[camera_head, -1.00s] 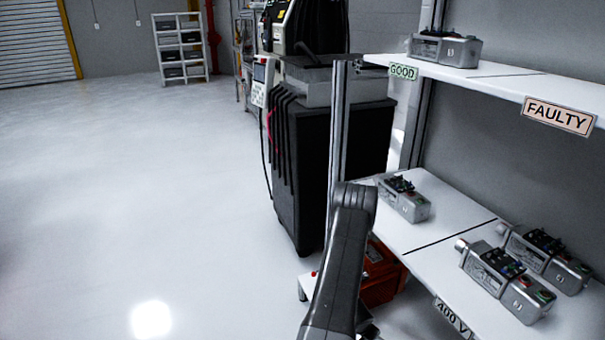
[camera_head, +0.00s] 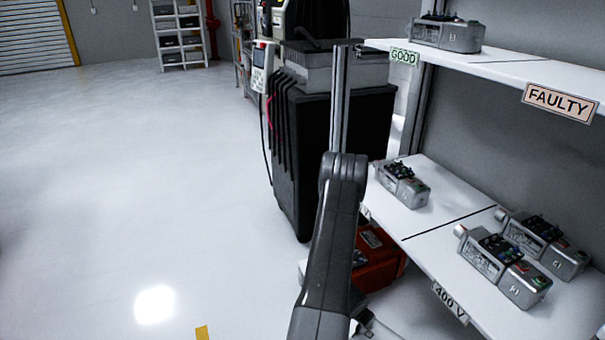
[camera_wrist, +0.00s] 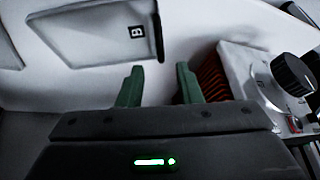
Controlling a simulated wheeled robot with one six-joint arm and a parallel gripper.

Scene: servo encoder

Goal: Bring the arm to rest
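The gripper itself cannot be made out in the head view. Behind the fingers in the wrist view is a pale surface with a dark-edged panel (camera_wrist: 95,35).
A shelf with servo units stands at the right. One unit (camera_head: 447,33) is on the upper board by the GOOD label; several lie on the lower board (camera_head: 440,215). A black cabinet (camera_head: 330,150) and red box (camera_head: 375,262) stand behind my arm. Open floor (camera_head: 130,180) lies left.

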